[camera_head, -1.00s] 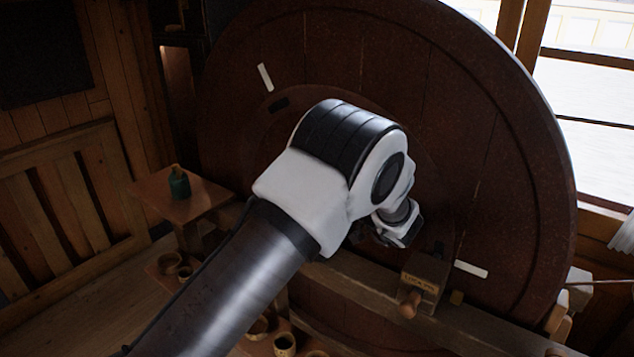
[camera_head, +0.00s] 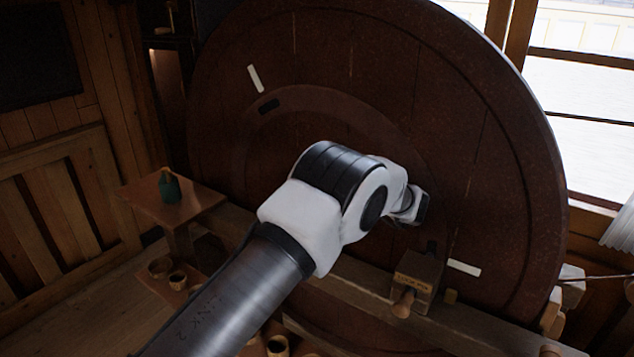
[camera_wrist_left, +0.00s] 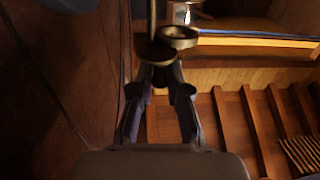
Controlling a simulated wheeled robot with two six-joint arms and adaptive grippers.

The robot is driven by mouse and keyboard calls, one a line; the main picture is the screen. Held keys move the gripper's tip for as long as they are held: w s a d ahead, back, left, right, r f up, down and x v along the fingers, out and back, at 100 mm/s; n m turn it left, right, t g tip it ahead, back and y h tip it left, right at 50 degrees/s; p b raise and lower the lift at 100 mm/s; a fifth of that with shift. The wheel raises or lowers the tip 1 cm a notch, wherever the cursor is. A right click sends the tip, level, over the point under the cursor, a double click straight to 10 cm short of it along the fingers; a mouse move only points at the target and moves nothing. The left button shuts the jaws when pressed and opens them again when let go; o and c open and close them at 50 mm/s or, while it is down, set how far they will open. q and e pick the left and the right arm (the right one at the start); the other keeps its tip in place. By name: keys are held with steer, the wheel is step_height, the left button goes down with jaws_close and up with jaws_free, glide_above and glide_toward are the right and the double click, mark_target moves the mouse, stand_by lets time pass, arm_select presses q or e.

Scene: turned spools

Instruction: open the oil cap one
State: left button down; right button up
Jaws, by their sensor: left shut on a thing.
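In the left wrist view, my left gripper (camera_wrist_left: 160,88) is shut, its two fingers meeting at a small dark round cap (camera_wrist_left: 153,53). It looks like an oil cap, seen from close by. A brass ring-shaped cup (camera_wrist_left: 178,38) lies just beyond and right of it, with a thin upright rod rising beside it. I cannot tell whether the cap is raised or separate from the cup. In the head view, my left arm reaches toward the big wheel, and its wrist hides the fingers and cap. My right gripper is not in view.
A large dark wooden wheel (camera_head: 480,150) stands behind my arm. A lettered wooden block (camera_head: 418,268) with a peg sits on a beam (camera_head: 355,283) below. A small table (camera_head: 205,196) with a green bottle (camera_head: 169,188) stands left; several small pots are below.

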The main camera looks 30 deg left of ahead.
arm_select(q)
steer(key=c, duration=1.2)
jaws_free()
steer(key=shift+o, duration=0.4)
steer(key=shift+a, duration=0.15)
step_height(320, 180, up, 10)
steer(key=shift+r, duration=0.1)
